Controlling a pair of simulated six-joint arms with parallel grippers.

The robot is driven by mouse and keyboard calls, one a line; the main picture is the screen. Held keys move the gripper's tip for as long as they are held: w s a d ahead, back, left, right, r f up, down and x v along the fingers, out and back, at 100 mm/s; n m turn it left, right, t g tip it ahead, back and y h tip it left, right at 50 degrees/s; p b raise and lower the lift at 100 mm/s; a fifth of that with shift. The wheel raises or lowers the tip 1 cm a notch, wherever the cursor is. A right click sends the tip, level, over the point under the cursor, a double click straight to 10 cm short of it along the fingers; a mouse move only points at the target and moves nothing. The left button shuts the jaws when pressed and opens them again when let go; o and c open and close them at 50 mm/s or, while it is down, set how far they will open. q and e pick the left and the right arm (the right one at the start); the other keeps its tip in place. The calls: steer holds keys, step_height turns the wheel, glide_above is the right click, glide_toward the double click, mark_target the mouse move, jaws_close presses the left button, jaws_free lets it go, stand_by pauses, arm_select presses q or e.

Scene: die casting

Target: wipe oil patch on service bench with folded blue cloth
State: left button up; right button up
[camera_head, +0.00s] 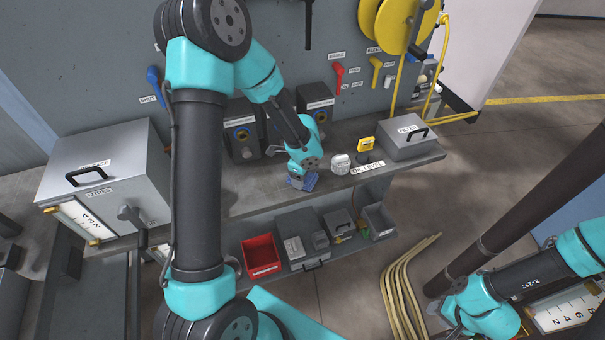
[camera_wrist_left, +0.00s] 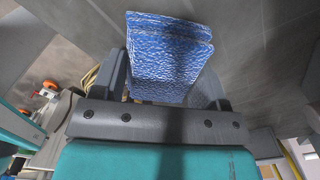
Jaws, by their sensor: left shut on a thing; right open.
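The folded blue cloth (camera_head: 304,183) is at the grey service bench (camera_head: 250,200), below my left gripper (camera_head: 301,176). In the left wrist view the blue cloth (camera_wrist_left: 168,55) stands folded in layers between the two dark fingers of my left gripper (camera_wrist_left: 170,88), which is shut on it. The cloth is at or just above the bench top; I cannot tell if it touches. I cannot make out the oil patch; my left arm hides part of the bench. My right gripper (camera_head: 447,312) is low at the right, away from the bench, open and holding no visible thing.
A large metal box (camera_head: 108,175) is at left. A red bin (camera_head: 261,255) sits on the lower shelf.

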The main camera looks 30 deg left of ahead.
mark_target(322, 176)
arm_select(q)
steer(key=shift+f, duration=0.2)
steer(key=shift+w+d, duration=0.1)
steer(key=shift+w+d+r, duration=0.15)
steer(key=shift+w+d, duration=0.9)
steer(key=shift+w, duration=0.2)
steer(key=shift+w+d+f, duration=0.2)
steer(key=shift+w+d, duration=0.95)
steer(key=shift+w, duration=0.1)
steer(key=shift+r, duration=0.1)
steer(key=shift+a, duration=0.1)
steer(key=shift+s+a+f, duration=0.2)
steer(key=shift+s+a, duration=0.85)
steer(key=shift+s, duration=0.3)
